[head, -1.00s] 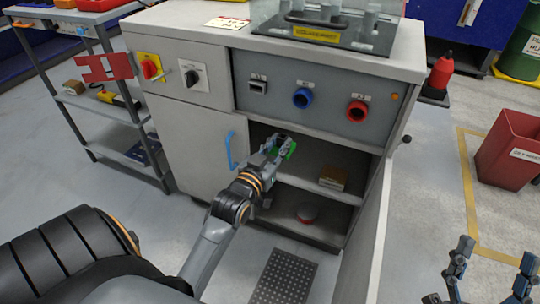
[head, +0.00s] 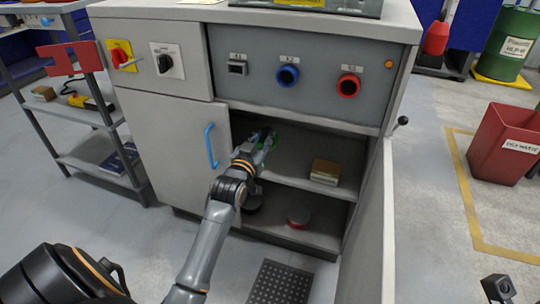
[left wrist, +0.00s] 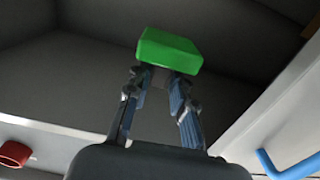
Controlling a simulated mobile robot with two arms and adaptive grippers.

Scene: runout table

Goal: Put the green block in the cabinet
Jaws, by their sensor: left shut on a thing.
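The grey cabinet (head: 165,130) stands ahead, its right-hand bay open with an upper and a lower shelf space. My left gripper (head: 264,140) reaches into the upper space. It is shut on the green block (left wrist: 168,50), which sits at the fingertips in the left wrist view. In the head view the block (head: 271,146) is mostly hidden by the fingers. It is above the shelf; I cannot tell whether it touches it. The fingers of my right gripper are out of view; only a dark part shows at the bottom right.
A small brown-and-white box (head: 325,172) lies on the shelf to the right of my gripper. A red-topped round thing (head: 298,217) is on the lower level. The open door (head: 372,225) juts out at right. The shut door's blue handle (head: 211,146) is at left.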

